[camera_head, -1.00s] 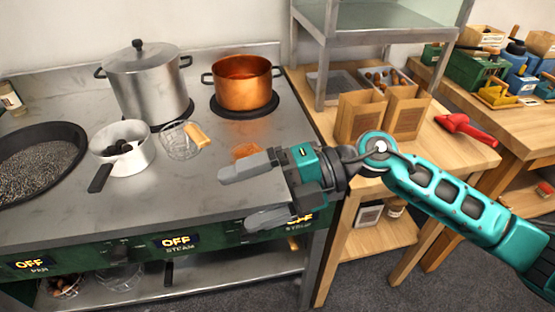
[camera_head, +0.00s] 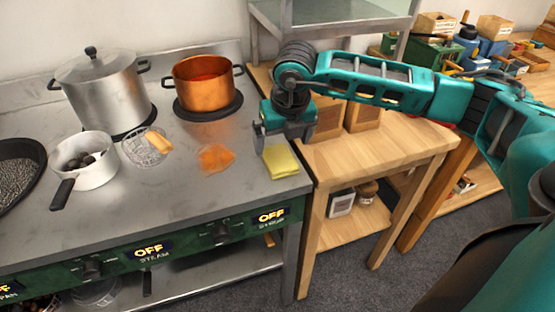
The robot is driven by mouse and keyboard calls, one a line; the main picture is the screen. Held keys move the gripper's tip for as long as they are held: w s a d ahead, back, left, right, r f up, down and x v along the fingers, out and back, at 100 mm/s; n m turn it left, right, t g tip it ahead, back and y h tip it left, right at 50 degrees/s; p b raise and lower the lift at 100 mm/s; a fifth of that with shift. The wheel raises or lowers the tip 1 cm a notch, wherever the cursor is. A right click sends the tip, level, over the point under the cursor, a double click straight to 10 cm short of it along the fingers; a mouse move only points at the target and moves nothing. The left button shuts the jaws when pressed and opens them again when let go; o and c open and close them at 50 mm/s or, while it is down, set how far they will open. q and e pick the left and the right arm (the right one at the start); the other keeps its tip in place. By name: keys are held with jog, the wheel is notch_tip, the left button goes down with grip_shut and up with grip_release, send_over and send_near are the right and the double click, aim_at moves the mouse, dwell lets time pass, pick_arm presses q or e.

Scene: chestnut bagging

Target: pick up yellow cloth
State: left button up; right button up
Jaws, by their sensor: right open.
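The yellow cloth (camera_head: 281,162) lies flat as a small square on the right front part of the metal stove top, near its right edge. My right gripper (camera_head: 284,146) points down just behind and above the cloth. Its jaws are open and nothing shows between them. I cannot tell whether the fingertips touch the stove top. My left gripper is not in view.
A wooden table (camera_head: 375,155) adjoins on the right.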

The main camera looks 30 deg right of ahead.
aim_at(279, 157)
jog(key=x, duration=0.6)
jog(key=shift+w+f, duration=0.15)
jog(key=shift+f, duration=0.05)
jog(key=shift+c, duration=0.2)
jog(key=c, duration=1)
jog(key=shift+r, duration=0.1)
notch_tip(279, 157, up, 20)
jog(key=shift+p, duration=0.3)
